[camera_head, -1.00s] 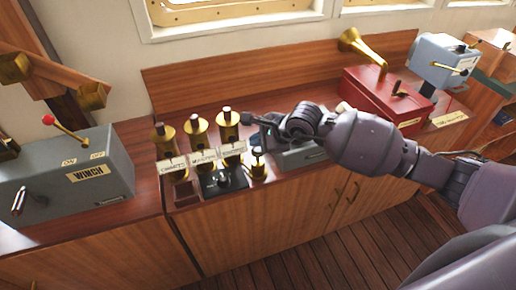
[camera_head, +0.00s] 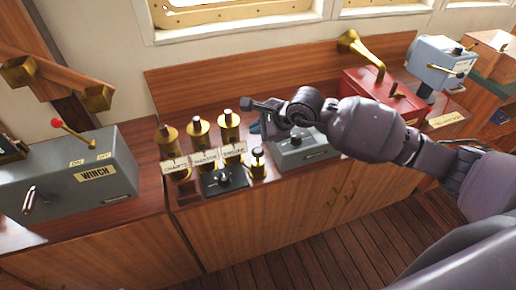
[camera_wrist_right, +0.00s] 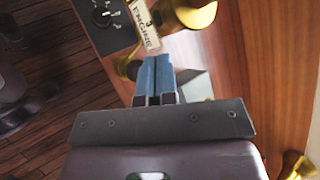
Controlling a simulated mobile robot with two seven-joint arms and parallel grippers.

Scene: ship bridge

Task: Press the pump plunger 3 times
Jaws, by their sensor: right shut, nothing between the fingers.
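A small brass pump with a dark-topped plunger (camera_head: 258,158) stands upright on the counter, right of the black dial panel. In the wrist view, a brass piece (camera_wrist_right: 126,64), apparently this pump, shows just left of the fingertips, partly hidden by them. My right gripper (camera_head: 256,128) is above and slightly behind the plunger in the head view, fingers pointing down, with a visible gap between. Its blue fingers (camera_wrist_right: 154,62) are together and empty in the wrist view. My left gripper is not in view.
Three tall brass cylinders (camera_head: 199,135) with label plates stand left of the pump, near my gripper. The black dial panel (camera_head: 224,181) is in front of them. A grey box (camera_head: 305,150) is right, under my arm. The winch box (camera_head: 70,180) is far left.

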